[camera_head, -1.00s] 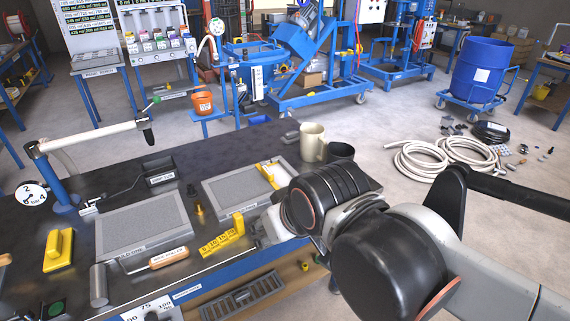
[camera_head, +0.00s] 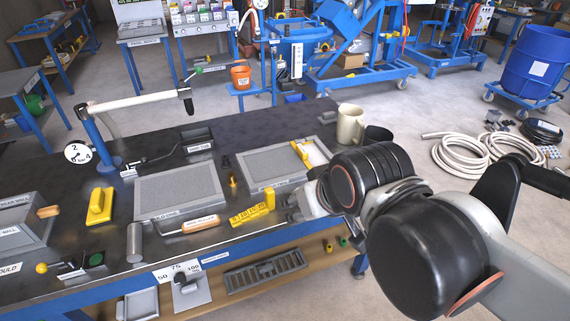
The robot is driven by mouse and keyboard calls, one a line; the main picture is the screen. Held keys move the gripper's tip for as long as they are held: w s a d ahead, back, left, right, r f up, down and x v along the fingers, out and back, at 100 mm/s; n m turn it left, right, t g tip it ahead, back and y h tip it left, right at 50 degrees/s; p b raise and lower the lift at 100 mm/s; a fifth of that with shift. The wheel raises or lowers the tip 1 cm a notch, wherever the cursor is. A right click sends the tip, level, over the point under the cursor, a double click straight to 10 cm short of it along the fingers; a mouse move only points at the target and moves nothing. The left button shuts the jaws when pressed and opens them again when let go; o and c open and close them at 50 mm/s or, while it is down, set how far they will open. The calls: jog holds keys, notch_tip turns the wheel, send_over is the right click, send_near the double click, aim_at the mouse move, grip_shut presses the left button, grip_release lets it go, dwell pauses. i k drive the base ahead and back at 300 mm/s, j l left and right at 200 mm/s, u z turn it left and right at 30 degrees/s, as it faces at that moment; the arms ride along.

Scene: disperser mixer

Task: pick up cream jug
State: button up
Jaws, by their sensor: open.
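The cream jug (camera_head: 350,124) stands upright at the far right end of the dark workbench (camera_head: 262,128). A dark mug (camera_head: 377,137) stands close to its right and is partly hidden by my arm. My gripper (camera_head: 296,208) is at the bench's front edge, left of my wrist and nearer than the jug. It is small in the picture and partly hidden by the wrist. It is open and apart from the jug.
Grey trays (camera_head: 181,190) lie on the bench, with a yellow stepped block (camera_head: 253,208) beside my gripper. A yellow-handled tool (camera_head: 314,153) lies in the right tray near the jug. Coiled hoses (camera_head: 468,152) lie on the floor at right.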

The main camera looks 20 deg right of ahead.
aim_at(352, 128)
jog(key=i+l, duration=0.1)
jog(key=l, duration=1)
jog(key=i+l, duration=0.1)
jog(key=l, duration=2.05)
jog(key=i+u, duration=0.05)
jog(key=i, duration=0.05)
